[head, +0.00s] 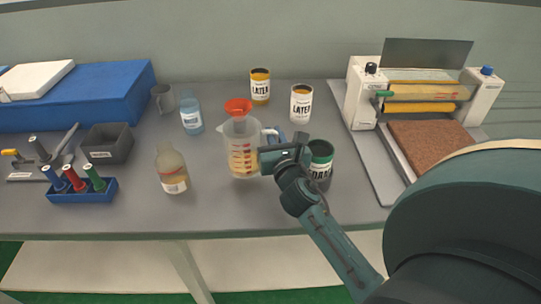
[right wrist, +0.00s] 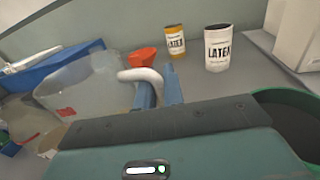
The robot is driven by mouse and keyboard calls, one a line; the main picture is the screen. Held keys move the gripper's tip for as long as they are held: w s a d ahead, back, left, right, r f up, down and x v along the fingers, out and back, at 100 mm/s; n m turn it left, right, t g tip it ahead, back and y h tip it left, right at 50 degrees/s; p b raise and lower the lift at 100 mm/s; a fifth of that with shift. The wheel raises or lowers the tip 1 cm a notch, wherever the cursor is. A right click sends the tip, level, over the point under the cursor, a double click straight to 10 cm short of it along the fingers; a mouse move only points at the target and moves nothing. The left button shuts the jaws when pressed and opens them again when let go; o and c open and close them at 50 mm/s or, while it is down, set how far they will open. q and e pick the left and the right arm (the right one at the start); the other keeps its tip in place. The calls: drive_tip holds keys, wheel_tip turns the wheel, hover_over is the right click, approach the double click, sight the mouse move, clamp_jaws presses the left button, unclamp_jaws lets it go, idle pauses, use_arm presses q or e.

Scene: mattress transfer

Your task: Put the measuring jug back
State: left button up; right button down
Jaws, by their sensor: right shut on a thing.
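The clear measuring jug (head: 241,150), with red markings, stands upright near the middle of the table; I cannot tell whether its base touches the tabletop. My right gripper (head: 276,137) comes in from the right and is shut on the jug's pale handle. In the right wrist view, the handle (right wrist: 143,74) is at the blue fingers (right wrist: 160,92), and the jug's clear wall (right wrist: 85,85) is to the left. My left gripper is not in view.
A red funnel (head: 238,105) shows at the jug's rim. A green-banded can (head: 321,160) is close right of my gripper. Two LATEX cans (head: 260,88) (head: 301,104) stand behind. Bare tabletop (head: 235,208) lies in front.

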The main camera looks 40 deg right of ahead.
wheel_tip(320, 180, down, 3)
drive_tip(key=shift+f+b, duration=0.15)
drive_tip(key=shift+b, duration=0.5)
drive_tip(key=shift+f, duration=0.6)
drive_tip(key=c, duration=1.5)
unclamp_jaws()
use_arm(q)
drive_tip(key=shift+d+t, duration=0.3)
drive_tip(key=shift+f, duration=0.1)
